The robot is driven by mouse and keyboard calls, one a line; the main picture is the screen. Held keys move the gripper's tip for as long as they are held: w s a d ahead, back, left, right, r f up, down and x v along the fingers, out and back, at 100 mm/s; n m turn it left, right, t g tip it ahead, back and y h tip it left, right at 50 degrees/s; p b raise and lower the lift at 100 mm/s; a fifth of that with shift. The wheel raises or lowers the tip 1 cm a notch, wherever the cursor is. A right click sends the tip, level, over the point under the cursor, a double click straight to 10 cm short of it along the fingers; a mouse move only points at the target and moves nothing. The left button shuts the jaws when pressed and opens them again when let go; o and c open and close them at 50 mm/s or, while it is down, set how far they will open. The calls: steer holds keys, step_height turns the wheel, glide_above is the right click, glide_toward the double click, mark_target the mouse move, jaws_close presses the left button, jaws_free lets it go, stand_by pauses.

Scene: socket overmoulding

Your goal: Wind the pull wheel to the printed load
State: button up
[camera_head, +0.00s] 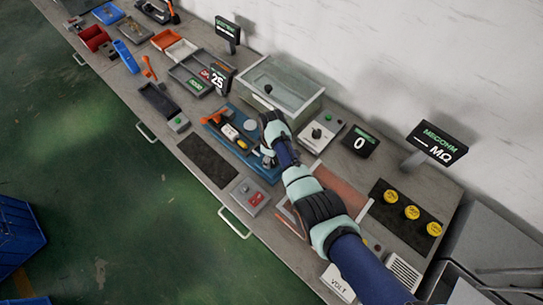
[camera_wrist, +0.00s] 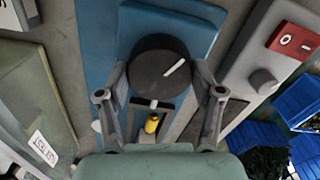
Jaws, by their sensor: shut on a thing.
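The pull wheel (camera_wrist: 150,62) is a dark round knob with a white line, on a blue fixture (camera_wrist: 205,35). The line points to the upper right in the wrist view. My gripper (camera_wrist: 160,80) has one finger on each side of the wheel and is shut on it. A small yellow piece (camera_wrist: 152,124) sits in the fixture below the wheel. In the head view the blue fixture (camera_head: 262,171) stands mid-bench, and my gripper (camera_head: 267,156) hides the wheel. A black display (camera_head: 218,80) behind it shows 25 in large digits. The printed load cannot be read.
A clear-topped tank (camera_head: 287,85) stands behind the fixture. Other displays read 0 (camera_head: 360,142) and a dash with MΩ (camera_head: 437,145). Yellow round parts (camera_head: 411,212) lie on a black mat at right.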

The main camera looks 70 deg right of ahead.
steer(key=o, duration=1.2)
steer(key=shift+c, duration=0.2)
step_height(320, 180, up, 12)
